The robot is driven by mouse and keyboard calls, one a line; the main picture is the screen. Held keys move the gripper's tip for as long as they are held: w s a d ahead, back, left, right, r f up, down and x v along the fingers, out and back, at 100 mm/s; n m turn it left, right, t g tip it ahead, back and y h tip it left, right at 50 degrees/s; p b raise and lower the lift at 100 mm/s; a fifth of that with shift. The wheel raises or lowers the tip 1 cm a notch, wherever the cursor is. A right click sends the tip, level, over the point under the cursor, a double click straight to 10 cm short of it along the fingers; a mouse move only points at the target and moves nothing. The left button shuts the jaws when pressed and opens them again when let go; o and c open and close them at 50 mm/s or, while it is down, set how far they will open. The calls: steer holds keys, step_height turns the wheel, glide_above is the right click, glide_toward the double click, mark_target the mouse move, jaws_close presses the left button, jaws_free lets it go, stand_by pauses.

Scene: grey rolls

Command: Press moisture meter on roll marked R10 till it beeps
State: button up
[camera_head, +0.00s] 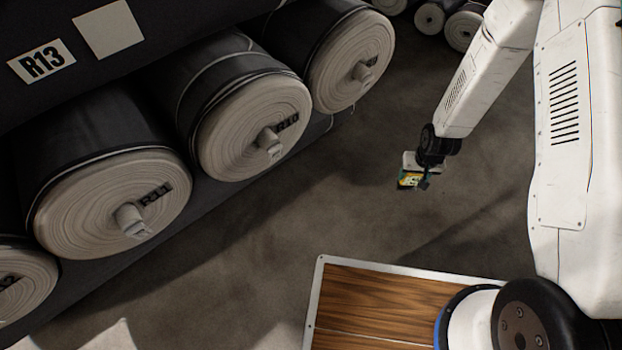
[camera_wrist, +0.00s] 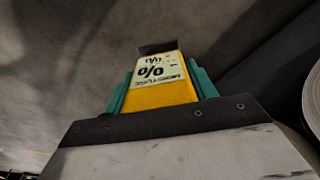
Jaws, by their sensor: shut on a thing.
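My gripper (camera_head: 424,180) is shut on a yellow moisture meter (camera_head: 408,180) over the open floor, to the right of the rolls. In the wrist view the meter (camera_wrist: 160,93) sits between the two green fingers of my gripper (camera_wrist: 160,88), with its white "%" label facing the camera and a dark end beyond it. The roll marked R10 (camera_head: 240,125) lies in the rack with its pale spiral end facing the aisle. Its R10 tag is beside a protruding core. The meter is well apart from this roll.
Roll R11 (camera_head: 100,205) lies to the left of R10, and another roll (camera_head: 345,65) lies to its right with its tag unreadable. A wooden panel (camera_head: 375,300) is in front. The floor (camera_head: 270,220) between is clear.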

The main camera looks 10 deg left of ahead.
steer(key=s+a+f+n+t+y, duration=0.2)
steer(key=a+f+n+t, duration=0.1)
steer(key=a+f, duration=0.7)
steer(key=s+a+f+n+t+y, duration=0.25)
steer(key=a+f, duration=0.55)
steer(key=a, duration=0.4)
steer(key=s+a+n+t+y, duration=0.1)
steer(key=a+n+t+y, duration=0.3)
steer(key=a, duration=0.7)
steer(key=a+r+y, duration=0.3)
steer(key=r+y, duration=0.2)
steer(key=r, duration=0.1)
steer(key=shift+w+m+t, duration=0.15)
steer(key=shift+m+t, duration=0.2)
steer(key=shift+f, duration=0.1)
steer(key=shift+x, duration=2.9)
